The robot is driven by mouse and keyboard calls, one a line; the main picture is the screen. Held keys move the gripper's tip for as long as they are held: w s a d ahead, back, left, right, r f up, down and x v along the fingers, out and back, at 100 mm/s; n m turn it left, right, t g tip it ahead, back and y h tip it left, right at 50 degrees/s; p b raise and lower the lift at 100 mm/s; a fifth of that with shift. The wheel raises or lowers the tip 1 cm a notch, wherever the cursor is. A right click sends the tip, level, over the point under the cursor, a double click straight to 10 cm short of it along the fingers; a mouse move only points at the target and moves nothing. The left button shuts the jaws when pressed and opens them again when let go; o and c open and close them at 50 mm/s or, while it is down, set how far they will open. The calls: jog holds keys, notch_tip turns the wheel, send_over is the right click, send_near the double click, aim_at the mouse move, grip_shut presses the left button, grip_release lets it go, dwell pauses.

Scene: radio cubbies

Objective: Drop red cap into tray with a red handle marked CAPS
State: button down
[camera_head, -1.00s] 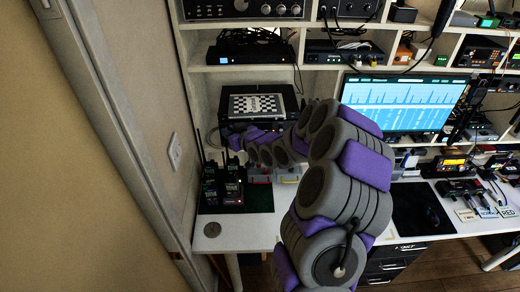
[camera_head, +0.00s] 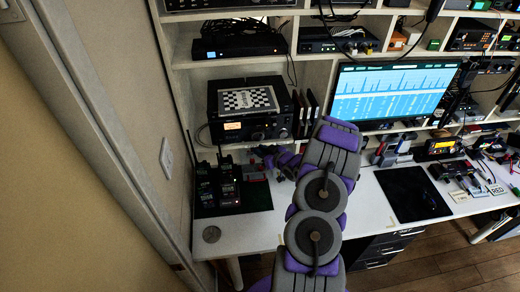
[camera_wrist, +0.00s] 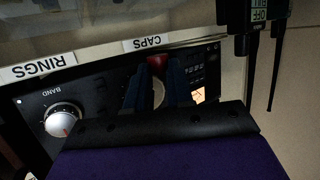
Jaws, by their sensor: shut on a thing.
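In the wrist view the red cap (camera_wrist: 157,62) is between the dark blue fingertips of my gripper (camera_wrist: 157,70), which is shut on it. A white label reading CAPS (camera_wrist: 147,43) appears upside down just beyond the cap. A RINGS label (camera_wrist: 38,66) is to its left. I cannot make out the red tray handle in the wrist view. In the head view my forearm reaches to the back left of the desk, and the cap and fingertips cannot be made out there. The trays behind my arm are mostly hidden and too small to tell apart.
A black radio (camera_head: 250,118) with a chessboard (camera_head: 249,99) on top stands in the cubby behind my arm. Walkie-talkies (camera_head: 218,188) stand on the desk at left, close to the wall. A monitor (camera_head: 390,92) is to the right.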

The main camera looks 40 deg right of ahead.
jog(key=f+b, duration=0.2)
jog(key=f, duration=0.1)
jog(key=f+b, duration=0.1)
jog(key=f, duration=0.1)
jog(key=shift+d+f, duration=0.2)
jog(key=shift+d, duration=0.2)
jog(key=shift+a+f+b, duration=0.15)
jog(key=shift+f+b, duration=0.15)
jog(key=shift+b, duration=0.05)
jog(key=shift+a, duration=0.1)
jog(key=c, duration=1.5)
grip_release()
jog(key=shift+r, duration=0.1)
jog(key=o, duration=0.6)
jog(key=shift+s, duration=0.1)
jog(key=p+v, duration=0.3)
jog(key=v, duration=1.4)
jog(key=shift+s, duration=0.1)
